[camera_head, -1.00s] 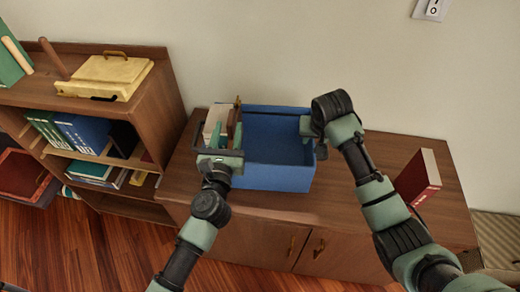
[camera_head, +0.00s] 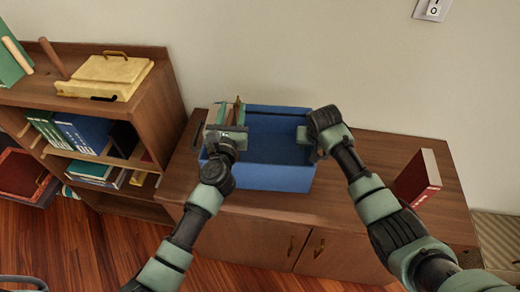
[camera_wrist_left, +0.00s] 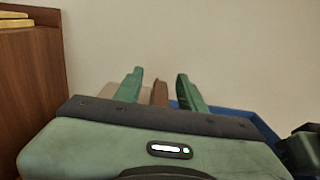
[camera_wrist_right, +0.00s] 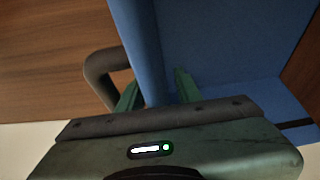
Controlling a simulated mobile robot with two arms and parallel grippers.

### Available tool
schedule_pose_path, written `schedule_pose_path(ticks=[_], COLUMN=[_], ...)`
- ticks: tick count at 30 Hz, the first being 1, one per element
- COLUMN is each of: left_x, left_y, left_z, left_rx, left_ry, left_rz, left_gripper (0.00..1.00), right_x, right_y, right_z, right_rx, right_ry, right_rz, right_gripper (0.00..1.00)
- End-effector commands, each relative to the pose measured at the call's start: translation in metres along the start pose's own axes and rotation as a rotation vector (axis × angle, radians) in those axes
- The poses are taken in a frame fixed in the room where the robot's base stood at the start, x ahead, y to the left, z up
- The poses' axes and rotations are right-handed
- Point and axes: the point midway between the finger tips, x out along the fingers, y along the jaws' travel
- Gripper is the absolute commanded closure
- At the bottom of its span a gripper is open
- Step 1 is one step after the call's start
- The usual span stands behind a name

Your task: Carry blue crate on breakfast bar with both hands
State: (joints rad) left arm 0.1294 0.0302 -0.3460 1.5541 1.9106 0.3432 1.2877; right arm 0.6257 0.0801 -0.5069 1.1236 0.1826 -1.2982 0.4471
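The blue crate (camera_head: 275,175) sits on the brown cabinet top. Its rim also shows in the left wrist view (camera_wrist_left: 240,113). My left gripper (camera_head: 229,115) is at the crate's left end, with its fingers apart. In the left wrist view, a brown upright piece (camera_wrist_left: 160,93) shows between the fingers; contact cannot be told. My right gripper (camera_wrist_right: 157,92) is at the crate's right side. Its fingers are apart on either side of the blue side wall (camera_wrist_right: 140,40), with a dark curved handle (camera_wrist_right: 98,72) beside them. The left side wall is largely hidden by my left gripper.
A red book (camera_head: 418,178) stands on the cabinet top (camera_head: 350,215) to the right. A wooden shelf with books (camera_head: 85,135) and a yellow box (camera_head: 105,77) stands left. A wall is close behind. The cabinet top right of the crate is mostly clear.

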Motion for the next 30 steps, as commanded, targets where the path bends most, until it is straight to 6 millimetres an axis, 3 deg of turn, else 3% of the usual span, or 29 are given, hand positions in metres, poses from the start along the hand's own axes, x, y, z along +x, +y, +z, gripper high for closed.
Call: schedule_pose_path(ticks=[2, 5, 6, 30], left_x=[-0.0002, -0.0003, -0.0004, -0.0006], left_y=[-0.0001, -0.0001, -0.0001, -0.0002], left_z=[0.0000, 0.0000, -0.0001, -0.0003], left_rx=[0.000, 0.000, 0.000, 0.000], left_ry=[0.000, 0.000, 0.000, 0.000], left_rz=[0.000, 0.000, 0.000, 0.000], left_gripper=[0.63, 0.91, 1.00, 1.00], right_x=[-0.0001, -0.0001, -0.0001, 0.0000], right_y=[0.0000, 0.0000, 0.0001, 0.0001], right_z=[0.0000, 0.0001, 0.0002, 0.0005], right_rx=[0.000, 0.000, 0.000, 0.000], right_ry=[0.000, 0.000, 0.000, -0.001], right_rz=[0.000, 0.000, 0.000, 0.000], right_gripper=[0.68, 0.96, 1.00, 1.00])
